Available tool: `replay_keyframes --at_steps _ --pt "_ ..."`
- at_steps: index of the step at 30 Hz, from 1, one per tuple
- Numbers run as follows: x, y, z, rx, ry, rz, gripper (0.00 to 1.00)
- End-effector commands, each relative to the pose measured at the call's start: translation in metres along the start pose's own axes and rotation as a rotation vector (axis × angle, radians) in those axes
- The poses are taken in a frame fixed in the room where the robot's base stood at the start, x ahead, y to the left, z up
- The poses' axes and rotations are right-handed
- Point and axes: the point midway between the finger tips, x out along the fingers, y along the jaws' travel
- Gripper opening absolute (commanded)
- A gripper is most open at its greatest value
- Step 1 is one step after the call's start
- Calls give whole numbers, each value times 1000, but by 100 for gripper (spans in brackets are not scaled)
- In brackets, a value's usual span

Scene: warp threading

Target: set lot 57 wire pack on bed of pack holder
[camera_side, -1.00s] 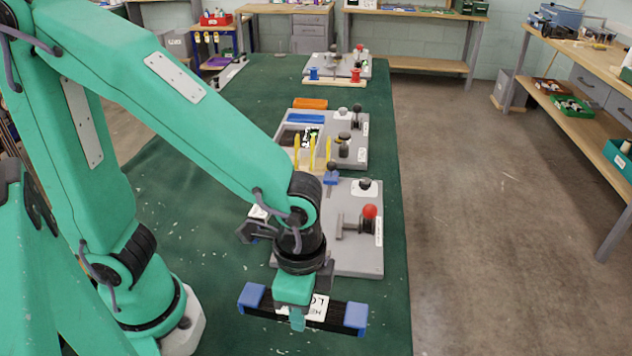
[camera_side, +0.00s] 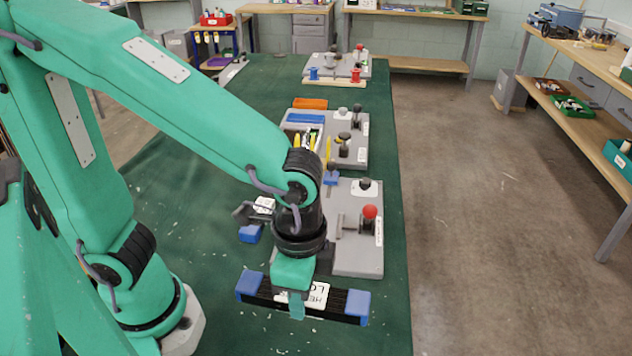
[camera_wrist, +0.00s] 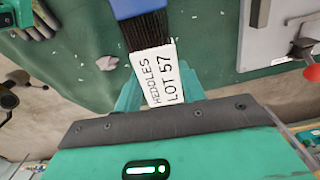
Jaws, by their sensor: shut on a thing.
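The lot 57 wire pack (camera_side: 340,302) is a dark bar with blue end blocks and a white label, which reads HEDDLES LOT 57 in the wrist view (camera_wrist: 163,75). My gripper (camera_side: 296,303) is shut around its middle, at the label. The pack appears held just above the green mat, roughly level; the exact gap is unclear. A grey base plate (camera_side: 355,266) with a red-knobbed lever (camera_side: 370,212) lies beyond the pack, partly hidden by my arm. Its small label is unreadable, so I cannot tell whether it is the pack holder.
A blue block (camera_side: 250,233) and a white label (camera_side: 264,205) show beside my wrist, partly hidden. Farther back stand a grey station with yellow pieces (camera_side: 328,150), an orange block (camera_side: 310,103) and another grey station (camera_side: 340,66). The mat (camera_side: 200,200) has free room to the left.

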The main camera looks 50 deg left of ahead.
Motion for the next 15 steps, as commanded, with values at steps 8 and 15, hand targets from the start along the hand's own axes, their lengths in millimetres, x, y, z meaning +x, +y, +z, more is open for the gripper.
replay_keyframes --at_steps 8,15 --pt "-20 -12 -6 -76 0 0 4" --pt "-22 -43 -17 -266 0 0 4"
